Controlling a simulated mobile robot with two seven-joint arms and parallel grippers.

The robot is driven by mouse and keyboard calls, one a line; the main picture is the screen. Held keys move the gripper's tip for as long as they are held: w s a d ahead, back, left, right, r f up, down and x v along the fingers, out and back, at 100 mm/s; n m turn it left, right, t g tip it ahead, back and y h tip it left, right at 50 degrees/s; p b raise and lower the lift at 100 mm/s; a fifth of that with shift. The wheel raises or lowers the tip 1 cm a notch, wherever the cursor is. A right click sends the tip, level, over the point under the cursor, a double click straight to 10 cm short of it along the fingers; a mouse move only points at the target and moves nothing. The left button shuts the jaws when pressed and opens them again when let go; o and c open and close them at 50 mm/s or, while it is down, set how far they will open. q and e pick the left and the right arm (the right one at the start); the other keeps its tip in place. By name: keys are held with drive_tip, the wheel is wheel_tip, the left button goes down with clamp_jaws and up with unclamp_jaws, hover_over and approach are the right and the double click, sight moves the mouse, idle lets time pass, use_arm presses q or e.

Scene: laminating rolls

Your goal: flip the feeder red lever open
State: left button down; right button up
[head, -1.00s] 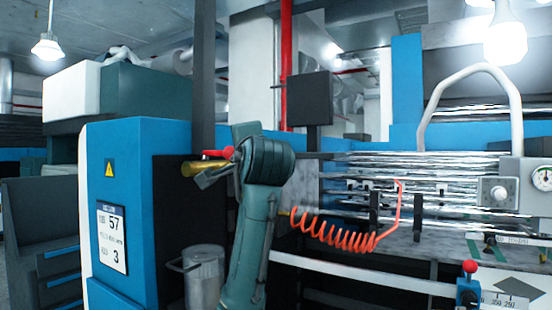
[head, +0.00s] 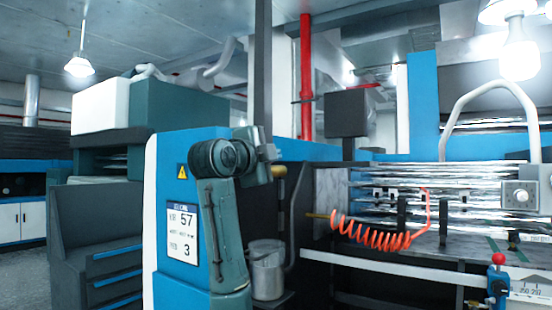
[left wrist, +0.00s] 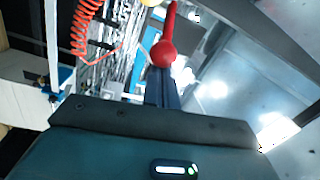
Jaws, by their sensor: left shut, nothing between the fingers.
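The red lever (left wrist: 166,45), a thin red handle with a round ball, shows in the left wrist view just beyond my left fingertips. A bit of yellow shows by its far end. The ball appears close to the fingertips, and I cannot tell whether they touch. My left gripper (left wrist: 162,80) is shut with nothing in it. In the head view my left gripper (head: 267,152) is beside the blue feeder cabinet (head: 240,138), and the lever is hidden behind it. My right gripper is not in view.
A metal canister (head: 266,272) stands below the gripper. An orange coiled hose (head: 370,236) hangs to the right. A second red-balled lever (head: 498,259) sits on a blue base at lower right. A dark monitor (head: 350,112) stands behind.

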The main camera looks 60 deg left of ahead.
use_arm(q)
drive_tip(key=s+a+m+t+h, duration=0.2)
drive_tip(key=s+a+m+h, duration=0.2)
drive_tip(key=h, duration=0.5)
drive_tip(key=shift+s+a+m+h+b, duration=0.3)
drive_tip(key=shift+s+a+m+b, duration=0.15)
drive_tip(key=shift+m, duration=0.45)
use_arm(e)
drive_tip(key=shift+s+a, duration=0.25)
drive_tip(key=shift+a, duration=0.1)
use_arm(q)
drive_tip(key=shift+a, duration=0.1)
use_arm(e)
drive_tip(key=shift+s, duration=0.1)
